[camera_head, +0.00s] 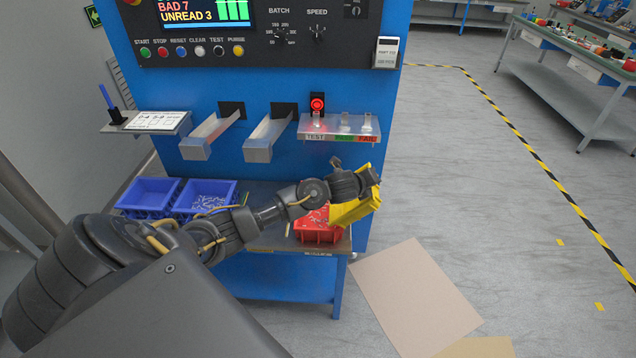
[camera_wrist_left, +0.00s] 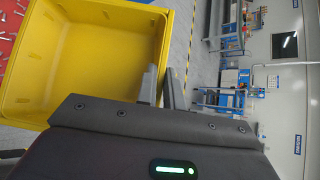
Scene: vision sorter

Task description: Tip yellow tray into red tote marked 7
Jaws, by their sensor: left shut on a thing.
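My left gripper (camera_head: 371,182) is shut on the wall of the yellow tray (camera_head: 353,209) and holds it, tilted, above and at the right side of the red tote (camera_head: 318,233). The left wrist view shows the fingers (camera_wrist_left: 165,88) at the tray's edge. The yellow tray (camera_wrist_left: 85,50) looks empty inside there. The red tote (camera_wrist_left: 9,27) shows at the upper left of that view with many small metal parts in it. In the head view it stands on the bench, partly hidden by my arm and the tray. I cannot read a number on it. My right gripper is not in view.
Two blue bins (camera_head: 149,195) (camera_head: 205,196) stand left of the tote; the right one holds small parts. Two metal chutes (camera_head: 212,136) (camera_head: 268,137) and a shelf marked TEST (camera_head: 338,128) jut from the blue machine above. Open floor lies to the right.

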